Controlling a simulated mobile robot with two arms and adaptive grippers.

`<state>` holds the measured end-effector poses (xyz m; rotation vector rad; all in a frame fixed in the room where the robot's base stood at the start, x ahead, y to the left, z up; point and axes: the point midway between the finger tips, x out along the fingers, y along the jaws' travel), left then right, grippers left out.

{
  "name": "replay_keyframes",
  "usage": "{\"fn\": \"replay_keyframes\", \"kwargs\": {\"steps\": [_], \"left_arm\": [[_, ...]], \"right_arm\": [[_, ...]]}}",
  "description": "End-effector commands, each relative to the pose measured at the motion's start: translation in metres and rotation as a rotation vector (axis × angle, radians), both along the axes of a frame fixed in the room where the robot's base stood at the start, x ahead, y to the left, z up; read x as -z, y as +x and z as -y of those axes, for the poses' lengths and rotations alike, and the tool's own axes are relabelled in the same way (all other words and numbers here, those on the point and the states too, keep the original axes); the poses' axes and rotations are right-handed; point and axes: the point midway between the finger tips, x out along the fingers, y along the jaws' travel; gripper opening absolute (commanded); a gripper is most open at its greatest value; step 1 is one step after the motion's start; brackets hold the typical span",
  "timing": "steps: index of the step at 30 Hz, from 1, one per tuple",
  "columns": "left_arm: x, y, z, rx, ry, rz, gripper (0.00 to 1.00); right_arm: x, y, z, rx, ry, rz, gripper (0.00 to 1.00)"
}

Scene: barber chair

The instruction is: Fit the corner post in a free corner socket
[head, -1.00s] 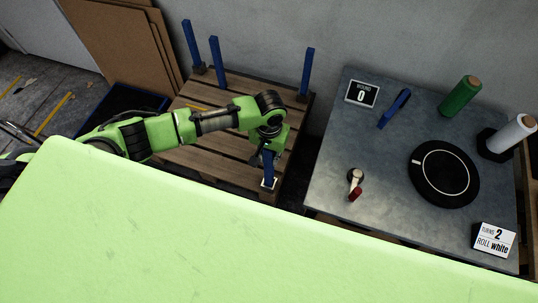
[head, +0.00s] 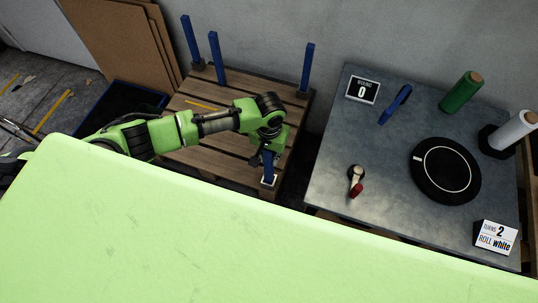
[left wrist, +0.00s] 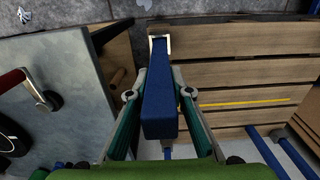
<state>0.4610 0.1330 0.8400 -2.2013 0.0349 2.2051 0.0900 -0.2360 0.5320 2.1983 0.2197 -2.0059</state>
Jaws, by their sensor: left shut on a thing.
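My left gripper (head: 268,158) is shut on a blue corner post (head: 268,170); the left wrist view shows the post (left wrist: 159,100) between both fingers. The post's far end is at a white-edged square corner socket (left wrist: 167,37) on the wooden pallet (head: 205,160), at its near right corner in the head view. I cannot tell how deep the end sits. Other blue posts stand along the pallet's back: a left one (head: 190,38), one beside it (head: 216,58) and a right one (head: 307,68). My arm hides part of the pallet's near left. My right gripper is not in view.
A grey table (head: 335,150) on the right holds a black turntable (head: 446,185), a green roll (head: 461,91), a white roll (head: 514,130), and cards. A large pale green surface (head: 200,235) fills the foreground. Cardboard sheets (head: 125,50) lean at the back left.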

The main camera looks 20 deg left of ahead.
Motion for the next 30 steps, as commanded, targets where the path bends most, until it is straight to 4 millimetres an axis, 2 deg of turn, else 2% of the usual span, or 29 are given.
{"fn": "replay_keyframes", "kwargs": {"steps": [7,8,9,10,22,26,30], "left_arm": [[0.006,0.0,0.0,0.0,0.0,0.0,0.0],[0.006,0.0,0.0,0.0,0.0,0.0,0.25],[0.006,0.0,0.0,0.0,0.0,0.0,0.36],[0.006,0.0,0.0,0.0,0.0,0.0,0.4],[0.002,0.0,0.0,0.001,-0.001,0.001,0.4],[-0.016,0.001,0.001,0.002,-0.002,0.003,0.4],[-0.046,0.001,0.0,0.002,-0.002,0.004,0.4]], "right_arm": [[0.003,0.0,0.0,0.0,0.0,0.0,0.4],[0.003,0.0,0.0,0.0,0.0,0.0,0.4],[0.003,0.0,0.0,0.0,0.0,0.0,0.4],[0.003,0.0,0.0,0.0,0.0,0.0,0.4],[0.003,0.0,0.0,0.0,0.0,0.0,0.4],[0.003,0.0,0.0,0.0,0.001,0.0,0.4],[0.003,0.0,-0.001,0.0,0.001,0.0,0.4]]}}
